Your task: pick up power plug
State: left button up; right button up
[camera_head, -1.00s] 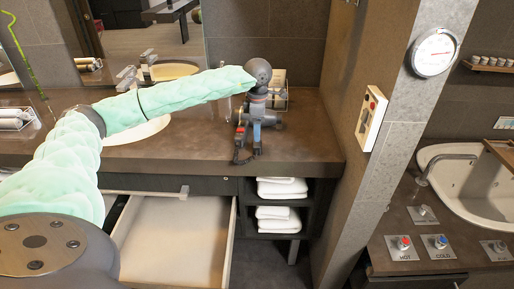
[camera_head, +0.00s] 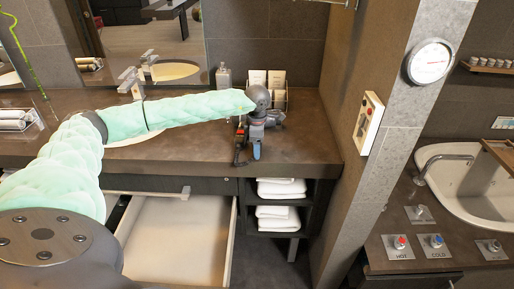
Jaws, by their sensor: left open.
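My left gripper (camera_head: 248,153) is at the front edge of the brown vanity counter (camera_head: 190,150), at its right part. It points down and its two fingers are apart. I see nothing held between them. I cannot make out a power plug; the gripper and wrist cover part of the counter there, and the area is small. My right gripper is not in view.
A drawer (camera_head: 180,235) stands open and empty below the counter. Folded white towels (camera_head: 281,188) lie on shelves right of it. A bottle (camera_head: 224,76) and a card holder (camera_head: 279,90) stand behind my wrist. A wall pillar (camera_head: 385,150) bounds the right.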

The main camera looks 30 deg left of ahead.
pick_arm(q)
jog(key=shift+f, duration=0.15)
jog(key=shift+c, duration=0.4)
jog(key=c, duration=1.1)
jog(key=shift+o, duration=0.2)
